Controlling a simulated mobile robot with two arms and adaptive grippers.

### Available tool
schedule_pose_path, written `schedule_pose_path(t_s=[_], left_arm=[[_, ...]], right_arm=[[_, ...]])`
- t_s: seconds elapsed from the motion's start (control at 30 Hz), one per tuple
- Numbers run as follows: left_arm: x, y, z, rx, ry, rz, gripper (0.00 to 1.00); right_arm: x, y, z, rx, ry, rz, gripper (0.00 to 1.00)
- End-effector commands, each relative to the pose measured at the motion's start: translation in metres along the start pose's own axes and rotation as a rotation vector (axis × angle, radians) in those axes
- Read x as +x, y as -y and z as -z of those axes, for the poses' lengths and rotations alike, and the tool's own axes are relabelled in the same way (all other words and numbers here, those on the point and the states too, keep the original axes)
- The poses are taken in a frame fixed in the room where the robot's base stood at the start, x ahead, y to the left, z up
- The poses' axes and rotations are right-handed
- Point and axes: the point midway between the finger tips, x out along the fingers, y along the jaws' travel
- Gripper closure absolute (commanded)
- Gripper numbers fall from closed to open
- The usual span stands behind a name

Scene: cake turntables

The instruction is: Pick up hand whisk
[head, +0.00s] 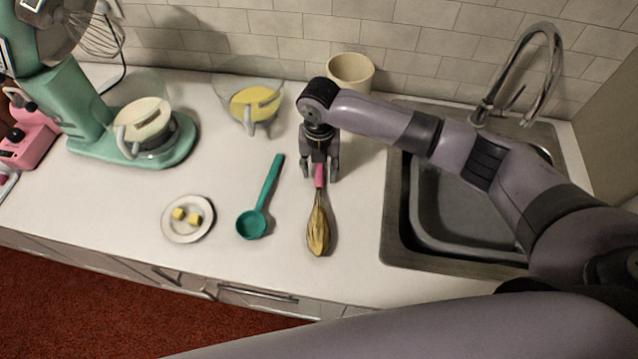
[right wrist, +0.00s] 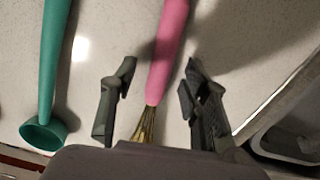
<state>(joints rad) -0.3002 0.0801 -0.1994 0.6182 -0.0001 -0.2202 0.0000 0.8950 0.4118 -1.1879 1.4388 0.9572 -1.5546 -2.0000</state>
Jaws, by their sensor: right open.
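The hand whisk (head: 318,222) lies on the white counter in the head view, its pink handle pointing to the back and its golden wire end toward the front edge. My right gripper (head: 320,178) is over the pink handle with its fingers apart. In the right wrist view the pink handle (right wrist: 167,50) runs between the two open fingers of the right gripper (right wrist: 158,95), with a gap on each side. The wire end is mostly hidden there by the gripper body. My left gripper is not in view.
A teal ladle (head: 262,200) lies just left of the whisk. A plate (head: 188,219) with yellow pieces is further left. A bowl (head: 250,104), a beige pot (head: 350,73) and a green stand mixer (head: 75,110) stand behind. The sink (head: 395,215) is to the right.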

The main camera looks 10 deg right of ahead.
Motion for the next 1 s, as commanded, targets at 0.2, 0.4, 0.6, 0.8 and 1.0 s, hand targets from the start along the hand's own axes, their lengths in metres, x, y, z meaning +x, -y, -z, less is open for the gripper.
schedule_pose_path(t_s=[0.2,0.4,0.6,0.8,1.0], left_arm=[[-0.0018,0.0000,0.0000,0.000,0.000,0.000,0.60],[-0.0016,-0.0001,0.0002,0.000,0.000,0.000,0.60],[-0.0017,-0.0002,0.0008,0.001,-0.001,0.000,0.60],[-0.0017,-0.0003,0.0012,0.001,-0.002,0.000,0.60],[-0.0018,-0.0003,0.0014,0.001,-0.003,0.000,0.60]], right_arm=[[0.0079,0.0001,-0.0003,-0.001,0.002,0.000,0.58],[0.0076,0.0001,-0.0001,-0.001,0.001,0.000,0.64],[0.0074,0.0001,-0.0001,-0.001,0.001,0.000,0.78],[0.0073,0.0001,-0.0001,-0.001,0.001,0.000,0.91],[0.0072,0.0001,-0.0002,-0.001,0.001,0.000,1.00]])
